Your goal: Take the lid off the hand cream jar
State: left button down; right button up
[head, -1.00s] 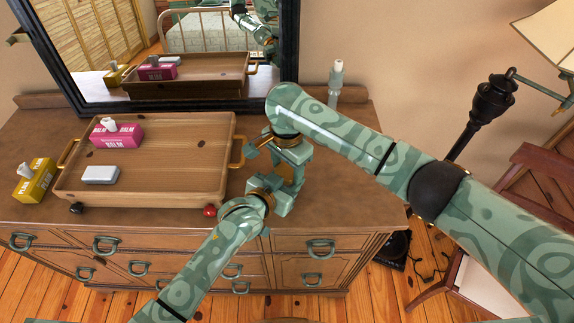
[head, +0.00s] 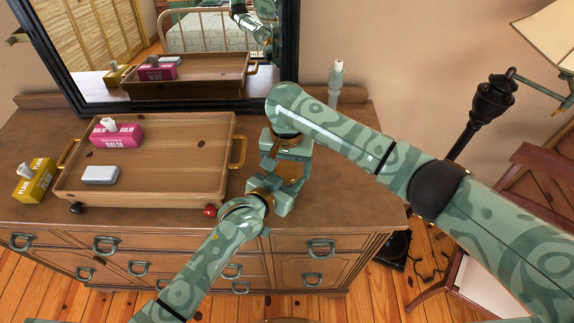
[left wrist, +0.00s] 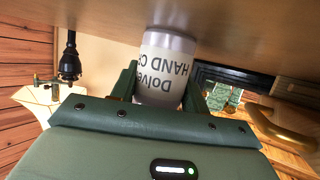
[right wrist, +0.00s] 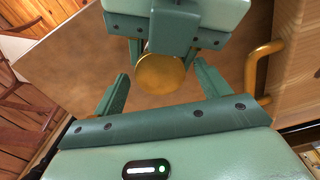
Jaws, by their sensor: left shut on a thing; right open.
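The hand cream jar (left wrist: 166,65) has a pale label with inverted "HAND C…" lettering and shows in the left wrist view. My left gripper (left wrist: 160,88) is shut on its sides, close to the dresser top. The lid (right wrist: 160,74) is a round gold disc, seen from above in the right wrist view. My right gripper (right wrist: 161,80) is open above it, with one finger on each side and gaps between. In the head view both grippers meet right of the tray, my right one (head: 286,165) above my left (head: 280,200), and the jar is mostly hidden.
A bottle (head: 336,85) stands behind my right arm.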

pick_arm(q)
jog(key=shift+f, duration=0.2)
pick_arm(e)
notch_tip(320, 180, up, 4)
jog(key=shift+r, duration=0.2)
notch_tip(320, 180, up, 3)
jog(key=shift+r+m, duration=0.15)
jog(key=shift+m, duration=0.95)
notch_tip(320, 180, down, 8)
jog(key=shift+r, duration=0.1)
jog(key=c, duration=1.1)
jog(key=o, duration=1.1)
pick_arm(q)
jog(key=shift+r, duration=0.1)
pick_arm(e)
jog(key=shift+r, duration=0.15)
